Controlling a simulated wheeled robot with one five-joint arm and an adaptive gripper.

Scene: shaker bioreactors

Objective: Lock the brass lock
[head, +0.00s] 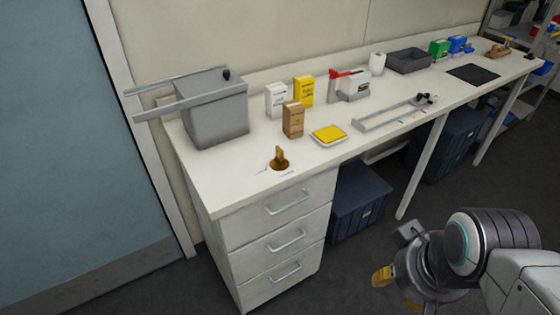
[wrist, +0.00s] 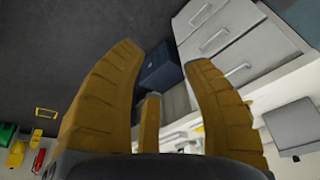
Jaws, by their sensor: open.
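The brass lock (head: 280,159) is on the white bench top, near its front left corner above the drawers. It shows as a small upright brass-coloured tab on a round base, with thin dark marks beside it; I cannot read its exact turn. My gripper (head: 384,276) is low at the right in the head view, in front of the bench and well apart from the lock. In the wrist view my gripper (wrist: 160,58) has its brown fingers spread wide with nothing between them. I cannot make out the lock in the wrist view.
A grey bin (head: 218,112) with two rails stands left of the lock. A brown box (head: 293,120) and a yellow-topped pad (head: 328,134) are behind and right of it. Drawers (head: 280,240) and a blue crate (head: 358,205) are below. The bench front edge is clear.

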